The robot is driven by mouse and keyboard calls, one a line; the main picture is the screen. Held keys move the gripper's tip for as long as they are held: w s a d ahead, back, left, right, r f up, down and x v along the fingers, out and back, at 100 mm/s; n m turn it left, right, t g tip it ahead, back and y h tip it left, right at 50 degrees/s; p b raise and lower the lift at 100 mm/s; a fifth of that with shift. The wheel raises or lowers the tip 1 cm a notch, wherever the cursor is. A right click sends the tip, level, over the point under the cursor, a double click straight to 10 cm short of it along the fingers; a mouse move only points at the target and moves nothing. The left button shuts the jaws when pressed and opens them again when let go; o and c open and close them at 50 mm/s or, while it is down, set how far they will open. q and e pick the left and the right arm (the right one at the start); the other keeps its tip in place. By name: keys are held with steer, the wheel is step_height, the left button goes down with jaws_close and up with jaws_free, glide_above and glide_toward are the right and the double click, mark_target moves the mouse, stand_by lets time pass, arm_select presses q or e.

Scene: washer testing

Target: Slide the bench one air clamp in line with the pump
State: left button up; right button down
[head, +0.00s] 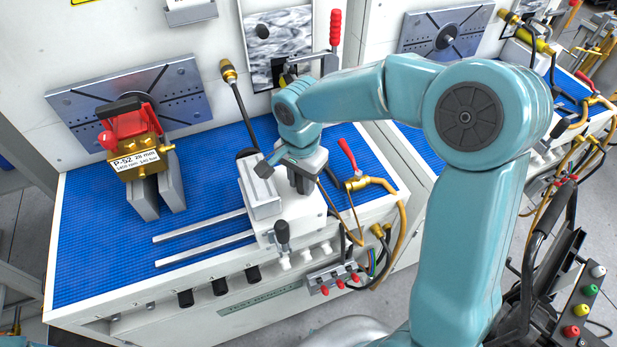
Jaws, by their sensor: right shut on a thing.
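The pump (137,160), a brass block with a red top and a "P-52" label, sits on two grey supports at the left of bench one (85,255). The air clamp (262,200), a white and silver block, stands at the right end of two pale rails (200,228) that run left across the blue mat. It is to the right of the pump and nearer the front edge. My right gripper (290,172) comes down from above and is shut on the air clamp; its fingertips are partly hidden. My left gripper is out of view.
A black hose with a brass end (229,72) rises behind the clamp. A red-handled valve (348,155) and yellow hose (400,225) are close on its right. The rails are clear left of the clamp. A second bench (420,150) stands farther right.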

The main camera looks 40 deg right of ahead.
mark_target(251, 190)
steer(key=a, duration=0.3)
steer(key=w+a+b, duration=0.1)
steer(key=a, duration=0.3)
steer(key=w+a, duration=0.1)
steer(key=a, duration=0.2)
steer(key=shift+w+a+f, duration=0.1)
steer(key=shift+w+a, duration=0.1)
steer(key=shift+w, duration=0.05)
steer(key=w+a, duration=0.3)
steer(key=a, duration=1)
steer(key=shift+p, duration=0.4)
steer(key=shift+w, duration=0.1)
steer(key=c, duration=1)
jaws_free()
steer(key=shift+o, duration=0.7)
steer(key=shift+w+a, duration=0.15)
step_height(251, 190, up, 16)
steer(key=shift+r+p, duration=0.25)
steer(key=shift+p, duration=0.15)
